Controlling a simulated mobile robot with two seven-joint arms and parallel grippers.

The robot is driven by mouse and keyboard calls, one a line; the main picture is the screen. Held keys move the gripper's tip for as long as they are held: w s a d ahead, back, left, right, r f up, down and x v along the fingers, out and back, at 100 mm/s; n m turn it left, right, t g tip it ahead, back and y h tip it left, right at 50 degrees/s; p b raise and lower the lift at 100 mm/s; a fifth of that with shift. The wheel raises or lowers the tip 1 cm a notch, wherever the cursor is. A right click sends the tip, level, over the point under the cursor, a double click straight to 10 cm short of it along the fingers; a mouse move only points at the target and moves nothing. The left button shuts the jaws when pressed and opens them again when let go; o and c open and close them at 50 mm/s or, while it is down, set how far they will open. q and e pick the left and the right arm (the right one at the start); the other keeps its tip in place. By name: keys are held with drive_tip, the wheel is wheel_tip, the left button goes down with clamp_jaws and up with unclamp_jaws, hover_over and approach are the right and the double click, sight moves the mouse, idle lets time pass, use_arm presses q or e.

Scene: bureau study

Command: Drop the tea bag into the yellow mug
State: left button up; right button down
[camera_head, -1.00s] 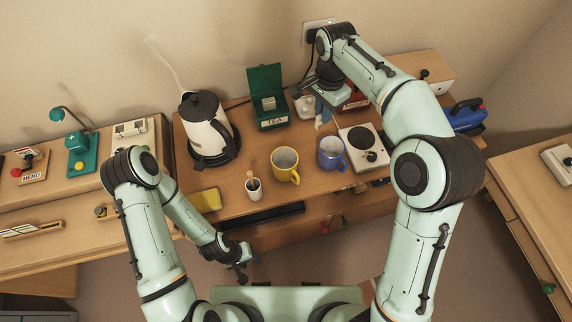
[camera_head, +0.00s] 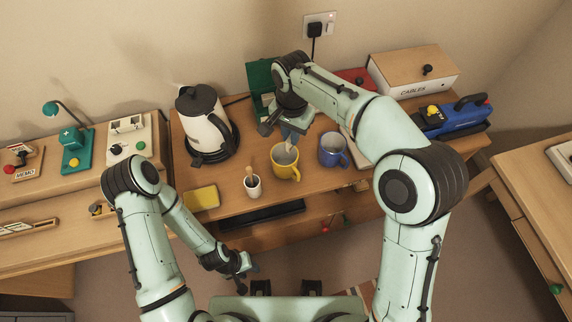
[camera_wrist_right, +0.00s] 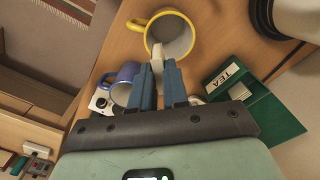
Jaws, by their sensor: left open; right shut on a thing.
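The yellow mug (camera_head: 286,174) stands upright on the desk, its handle to the right. My right gripper (camera_head: 288,138) is just above and behind its rim, fingers pointing down. In the right wrist view, the blue fingers (camera_wrist_right: 159,72) are shut on a small whitish tea bag (camera_wrist_right: 157,56), which overlaps the opening of the yellow mug (camera_wrist_right: 184,39). I cannot tell how high above the rim it is; in the head view the tea bag is not clear. My left gripper (camera_head: 247,268) is open and empty, low in front of the desk.
A blue mug (camera_head: 333,149) stands just right of the yellow mug. A small white cup with a wooden stick (camera_head: 253,187) stands to its left. The kettle (camera_head: 204,127), green tea box (camera_head: 259,76) and yellow sponge (camera_head: 203,197) are nearby.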

drive_tip(key=shift+f, duration=0.35)
use_arm(q)
drive_tip(key=shift+s+f, duration=0.15)
drive_tip(key=shift+f, duration=0.1)
use_arm(e)
drive_tip(key=shift+w, duration=0.1)
drive_tip(key=c, duration=1.1)
unclamp_jaws()
drive_tip(key=shift+o, duration=0.2)
drive_tip(key=shift+r, duration=0.1)
use_arm(q)
drive_tip(key=w+r+p, duration=0.2)
drive_tip(key=w+r, duration=0.1)
drive_tip(key=shift+r+p, duration=0.3)
use_arm(e)
wheel_tip(320, 180, up, 13)
drive_tip(key=shift+r, duration=0.15)
use_arm(q)
drive_tip(key=shift+s, duration=0.1)
